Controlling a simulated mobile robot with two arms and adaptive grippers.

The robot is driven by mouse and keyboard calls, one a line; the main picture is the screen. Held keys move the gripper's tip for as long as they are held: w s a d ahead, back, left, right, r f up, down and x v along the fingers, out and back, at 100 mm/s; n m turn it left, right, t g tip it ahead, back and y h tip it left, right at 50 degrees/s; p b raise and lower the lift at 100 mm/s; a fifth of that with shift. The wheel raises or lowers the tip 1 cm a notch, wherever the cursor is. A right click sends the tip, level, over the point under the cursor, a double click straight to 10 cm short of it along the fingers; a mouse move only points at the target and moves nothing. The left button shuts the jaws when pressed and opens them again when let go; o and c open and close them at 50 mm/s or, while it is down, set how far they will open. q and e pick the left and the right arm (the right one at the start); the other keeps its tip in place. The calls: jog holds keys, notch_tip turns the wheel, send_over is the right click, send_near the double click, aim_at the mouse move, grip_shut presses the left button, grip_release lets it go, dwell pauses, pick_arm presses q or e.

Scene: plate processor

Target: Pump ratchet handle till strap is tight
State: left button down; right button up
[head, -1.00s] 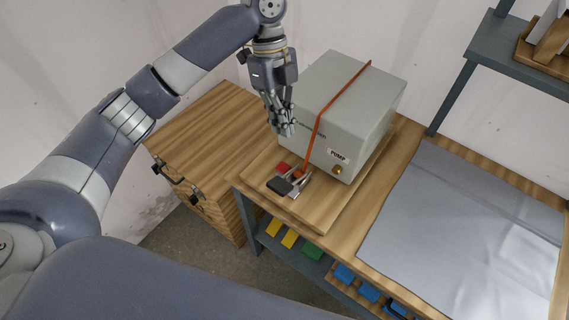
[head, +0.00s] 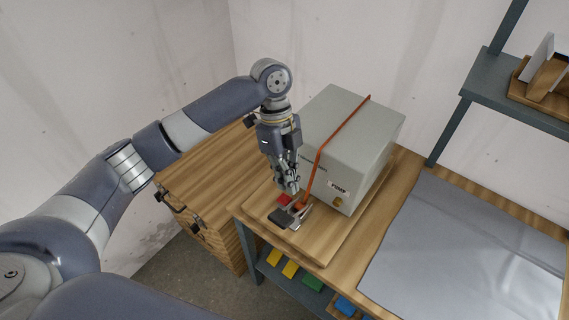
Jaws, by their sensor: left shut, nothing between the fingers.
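An orange strap (head: 337,131) runs over a grey box labelled PUMP (head: 358,122) and down its front side to a ratchet (head: 300,206). The ratchet has a dark handle (head: 281,219) and a red part (head: 284,199), and lies on a wooden board (head: 315,246) in front of the box. The handle looks low, near the board. My left gripper (head: 289,190) points down just above the ratchet, beside the box and the strap. It is shut and empty. Whether it touches the ratchet I cannot tell. My right gripper is not in view.
A wooden cabinet (head: 205,165) with dark latches stands left of the bench. A grey mat (head: 470,255) covers the bench on the right. A dark shelf rack (head: 500,75) stands at the back right. Yellow, green and blue items lie on the shelf below.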

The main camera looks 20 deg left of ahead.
aim_at(287, 219)
pick_arm(q)
jog(key=x, duration=0.2)
jog(key=p+x, duration=0.1)
jog(key=x, duration=0.1)
jog(key=a+p+x, duration=0.1)
jog(key=x, duration=0.1)
jog(key=shift+s+d+f, duration=0.1)
jog(key=shift+s+f, duration=0.3)
jog(key=shift+s, duration=0.1)
jog(key=shift+s+f+p, duration=0.2)
jog(key=shift+f+p, duration=0.1)
jog(key=shift+f, duration=0.2)
